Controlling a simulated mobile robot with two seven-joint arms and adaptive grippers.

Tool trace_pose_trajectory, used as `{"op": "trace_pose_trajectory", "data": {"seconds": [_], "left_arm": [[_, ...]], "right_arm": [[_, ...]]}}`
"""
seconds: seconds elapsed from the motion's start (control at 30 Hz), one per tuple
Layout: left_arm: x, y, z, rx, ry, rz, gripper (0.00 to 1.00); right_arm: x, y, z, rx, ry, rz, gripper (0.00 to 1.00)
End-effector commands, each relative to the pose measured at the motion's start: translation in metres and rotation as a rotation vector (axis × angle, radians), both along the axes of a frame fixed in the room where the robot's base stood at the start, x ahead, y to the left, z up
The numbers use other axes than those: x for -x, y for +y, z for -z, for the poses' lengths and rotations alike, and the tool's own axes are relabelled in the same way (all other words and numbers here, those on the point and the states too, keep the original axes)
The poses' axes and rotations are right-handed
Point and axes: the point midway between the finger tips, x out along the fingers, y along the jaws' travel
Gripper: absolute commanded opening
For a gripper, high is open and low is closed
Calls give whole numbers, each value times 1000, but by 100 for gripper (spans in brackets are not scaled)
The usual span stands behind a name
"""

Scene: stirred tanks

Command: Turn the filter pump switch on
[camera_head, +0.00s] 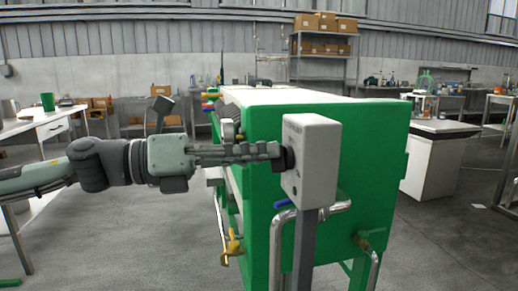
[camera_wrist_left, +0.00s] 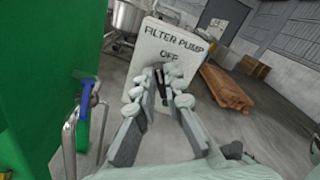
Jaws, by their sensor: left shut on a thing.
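The filter pump switch is a grey-white box (camera_head: 316,165) on a grey post in front of the green tank. In the left wrist view its face (camera_wrist_left: 172,38) reads "FILTER PUMP" and "OFF". A dark knob (camera_head: 289,158) sticks out of the box's left side in the head view. My left gripper (camera_head: 277,152) reaches it from the left, and its fingers are shut on the knob. In the left wrist view the fingertips (camera_wrist_left: 162,82) sit on both sides of the dark knob and partly hide it. My right gripper is in neither view.
The green tank (camera_head: 375,140) stands right behind the switch. A blue-handled valve (camera_wrist_left: 84,97) and metal pipes (camera_head: 325,214) are close by. A yellow valve (camera_head: 233,246) sits lower left.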

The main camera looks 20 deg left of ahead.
Motion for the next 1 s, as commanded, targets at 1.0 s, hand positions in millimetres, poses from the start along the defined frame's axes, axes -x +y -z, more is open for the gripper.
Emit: {"op": "trace_pose_trajectory", "data": {"seconds": [1.0], "left_arm": [[-5, 3, 7, 498, 736, -2, 0]], "right_arm": [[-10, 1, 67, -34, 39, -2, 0]]}}
